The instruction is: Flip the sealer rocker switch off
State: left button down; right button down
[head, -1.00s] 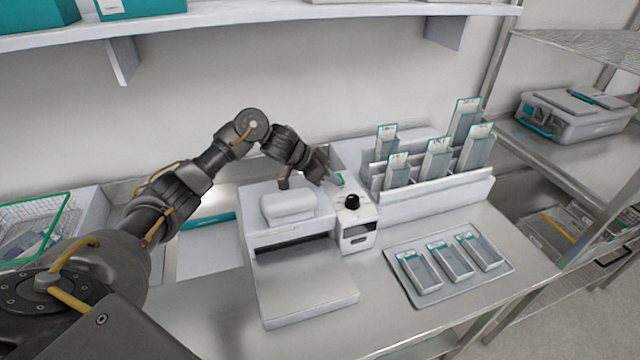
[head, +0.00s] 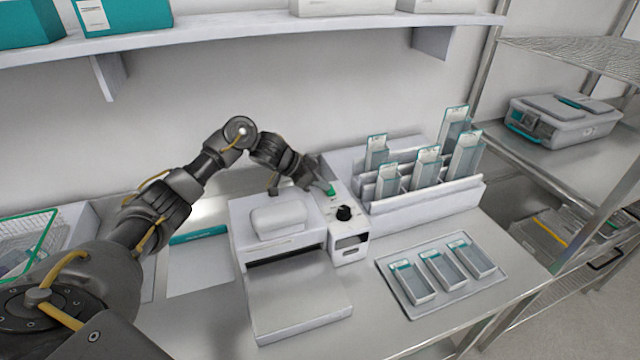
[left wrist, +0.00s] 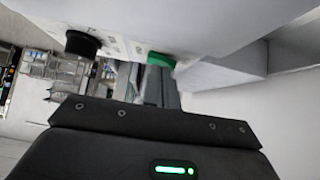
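The sealer (head: 290,235) stands on the steel counter, with a control box (head: 350,240) on its right side. The box has a black knob (head: 344,213) and, behind it, a green rocker switch (head: 330,190). In the left wrist view the green switch (left wrist: 160,60) and the black knob (left wrist: 82,43) show near the top. My left gripper (head: 322,187) is at the green switch, its fingertips beside or touching it; I cannot tell which. Its fingers look close together, but their gap is not clear. My right gripper is not in view.
A rack (head: 425,200) of upright pouches stands right of the control box. A tray (head: 495,292) with three small pouches lies at front right. A wire basket (head: 30,240) is at the left. A shelf (head: 250,32) hangs above on the wall.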

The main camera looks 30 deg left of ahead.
pick_arm(q)
jog(key=r+p, duration=0.1)
jog(key=p, duration=0.1)
jog(key=r+p, duration=0.1)
jog(key=r, duration=0.1)
jog(key=r+p, duration=0.1)
jog(key=p, duration=0.1)
jog(key=shift+s+d+r+p, duration=0.2)
jog(key=shift+d+r+p, duration=0.05)
jog(key=shift+r+p, duration=0.05)
jog(key=shift+s+a+b, duration=0.3)
jog(key=shift+s+b, duration=0.15)
jog(key=shift+b, duration=0.25)
jog(key=s+d+b+v, duration=0.1)
jog(key=b+v, duration=0.1)
jog(key=v, duration=0.6)
jog(key=shift+a+r, duration=0.15)
jog(key=shift+r, duration=0.15)
jog(key=shift+s, duration=0.1)
